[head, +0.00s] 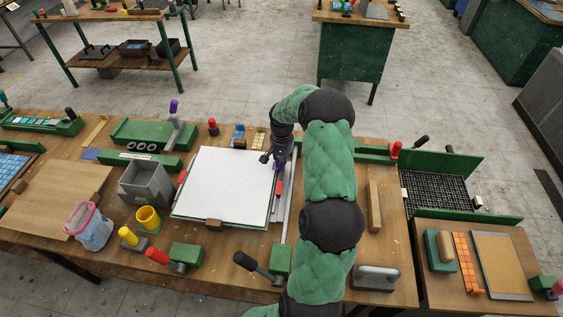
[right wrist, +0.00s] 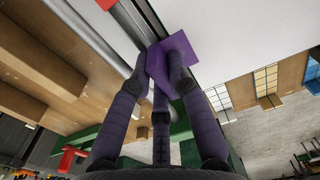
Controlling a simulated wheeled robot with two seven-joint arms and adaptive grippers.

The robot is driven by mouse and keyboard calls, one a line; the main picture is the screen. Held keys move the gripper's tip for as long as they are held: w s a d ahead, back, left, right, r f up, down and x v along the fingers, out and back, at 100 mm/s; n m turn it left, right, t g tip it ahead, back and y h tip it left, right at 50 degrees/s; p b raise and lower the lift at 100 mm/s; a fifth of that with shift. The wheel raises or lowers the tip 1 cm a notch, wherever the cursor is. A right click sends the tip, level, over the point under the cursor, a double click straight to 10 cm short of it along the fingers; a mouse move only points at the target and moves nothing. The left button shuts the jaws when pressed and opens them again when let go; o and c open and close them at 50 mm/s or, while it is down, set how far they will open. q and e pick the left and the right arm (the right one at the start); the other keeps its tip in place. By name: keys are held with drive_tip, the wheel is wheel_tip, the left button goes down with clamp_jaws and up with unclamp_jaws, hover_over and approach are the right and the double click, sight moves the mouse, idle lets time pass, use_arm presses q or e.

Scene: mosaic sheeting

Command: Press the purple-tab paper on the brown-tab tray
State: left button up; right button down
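The white paper (head: 225,185) lies flat over or just above a green-edged tray (head: 180,214); I cannot tell whether it touches all over. The tray's brown tab (head: 214,225) sticks out at its near edge. My right gripper (head: 272,158) is at the paper's far right corner. In the right wrist view its fingers (right wrist: 160,65) are closed around the purple tab (right wrist: 180,55), with the white sheet (right wrist: 235,25) beside it. In the head view the tab is mostly hidden by the gripper. My left gripper is out of view.
Red-handled clamps (head: 182,177) stand beside the tray. A grey bin (head: 145,187), a yellow cup (head: 148,218) and a pink-rimmed tub (head: 90,228) are at left. Black-, red- and yellow-handled tools (head: 245,262) line the near edge. A metal rail (head: 290,195) runs along the right.

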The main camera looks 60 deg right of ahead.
drive_tip(key=c, duration=1.1)
unclamp_jaws()
drive_tip(key=shift+r, duration=0.1)
wheel_tip(320, 180, up, 12)
